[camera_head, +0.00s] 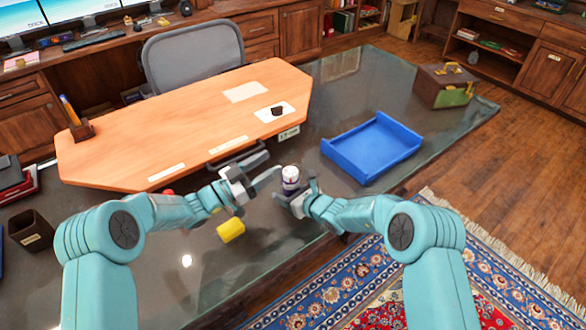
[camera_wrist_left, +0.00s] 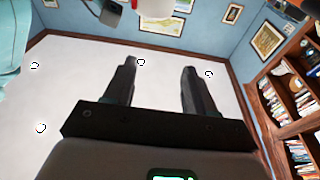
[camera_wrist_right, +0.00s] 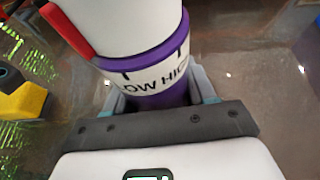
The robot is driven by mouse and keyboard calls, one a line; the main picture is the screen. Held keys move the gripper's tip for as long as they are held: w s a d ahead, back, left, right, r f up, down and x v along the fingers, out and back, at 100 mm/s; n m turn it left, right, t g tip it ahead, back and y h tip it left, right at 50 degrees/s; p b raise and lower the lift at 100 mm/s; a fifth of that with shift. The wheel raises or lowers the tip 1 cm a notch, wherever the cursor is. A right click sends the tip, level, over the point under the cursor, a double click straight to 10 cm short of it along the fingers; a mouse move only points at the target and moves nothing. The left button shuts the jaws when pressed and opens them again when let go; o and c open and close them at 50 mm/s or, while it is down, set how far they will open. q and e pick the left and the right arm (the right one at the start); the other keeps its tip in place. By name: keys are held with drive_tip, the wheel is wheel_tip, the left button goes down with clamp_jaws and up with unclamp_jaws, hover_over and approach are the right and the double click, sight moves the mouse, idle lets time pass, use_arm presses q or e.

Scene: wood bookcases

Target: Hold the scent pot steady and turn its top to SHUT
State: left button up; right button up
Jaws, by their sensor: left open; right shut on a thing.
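The scent pot (camera_head: 290,178) is a small white and purple pot, standing about upright near the middle of the glass desk. In the right wrist view the pot (camera_wrist_right: 155,58) has a white top with a red pointer (camera_wrist_right: 68,30) on its left. A white band below reads "LOW HIGH"; SHUT is not visible. My right gripper (camera_head: 297,191) is shut on the purple lower body. My left gripper (camera_head: 268,167) is open and empty, just left of the pot. In the left wrist view, a white shape, perhaps the pot, shows at the top edge beyond my open fingers (camera_wrist_left: 156,67).
A yellow block (camera_head: 231,230) lies left of the pot. A blue tray (camera_head: 372,148) stands right of it, with a brown-green box (camera_head: 445,86) beyond. A raised wooden board (camera_head: 185,125) lies behind. The glass desk (camera_head: 270,270) is clear in front.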

sight(296, 168)
use_arm(q)
drive_tip(key=s+f+n+t+y, duration=0.2)
drive_tip(key=s+f+n+y, duration=0.1)
drive_tip(key=s+f+y, duration=0.15)
drive_tip(key=x, duration=1.1)
drive_tip(key=shift+w, duration=0.15)
drive_tip(key=c, duration=0.7)
